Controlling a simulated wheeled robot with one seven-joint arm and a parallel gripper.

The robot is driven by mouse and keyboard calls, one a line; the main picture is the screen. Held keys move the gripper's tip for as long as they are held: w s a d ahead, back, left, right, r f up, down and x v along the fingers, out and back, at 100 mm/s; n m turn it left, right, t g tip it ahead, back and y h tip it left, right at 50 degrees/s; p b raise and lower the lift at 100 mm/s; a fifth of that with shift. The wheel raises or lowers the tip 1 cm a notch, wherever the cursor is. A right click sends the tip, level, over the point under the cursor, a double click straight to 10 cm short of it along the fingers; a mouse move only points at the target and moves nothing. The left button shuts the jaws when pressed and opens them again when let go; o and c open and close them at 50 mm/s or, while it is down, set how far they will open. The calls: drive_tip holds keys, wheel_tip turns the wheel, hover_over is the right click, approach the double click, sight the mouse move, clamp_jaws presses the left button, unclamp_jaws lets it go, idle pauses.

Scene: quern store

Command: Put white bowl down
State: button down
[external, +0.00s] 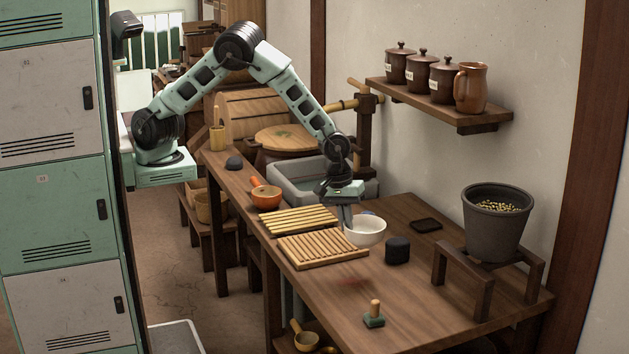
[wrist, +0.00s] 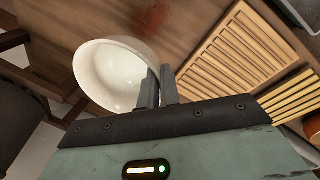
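The white bowl (external: 369,232) is upright over the wooden table, just right of the slatted racks. My gripper (external: 346,222) points down at the bowl's left side. In the wrist view the bowl (wrist: 108,72) shows its empty inside, and the two fingers of my gripper (wrist: 159,86) are close together at its rim, one inside and one outside. The gripper looks shut on the rim. I cannot tell whether the bowl's base touches the table.
Two slatted racks (external: 322,251) (external: 298,220) lie left of the bowl. A black jar (external: 397,250) stands close at its right front, a dark flat tray (external: 426,225) behind. A grey pot (external: 497,222) sits on a wooden stand. The table (external: 430,300) is mostly clear in front, around a reddish mark.

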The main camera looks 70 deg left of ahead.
sight(378, 241)
drive_tip(key=w+d+m+b, duration=0.1)
drive_tip(key=d+m, duration=0.1)
drive_tip(key=w+d+m+b, duration=0.1)
drive_tip(key=w+d+m, duration=0.1)
drive_tip(key=w+d+m+g+b, duration=0.1)
drive_tip(key=w+d+m+b, duration=0.1)
drive_tip(key=d, duration=0.1)
drive_tip(key=shift+w+f+h, duration=0.1)
drive_tip(key=shift+w+h, duration=0.05)
drive_tip(key=shift+h, duration=0.15)
drive_tip(key=shift+f+p, duration=0.35)
drive_tip(key=shift+f, duration=4.4)
drive_tip(key=shift+f, duration=0.2)
drive_tip(key=c, duration=1.6)
unclamp_jaws()
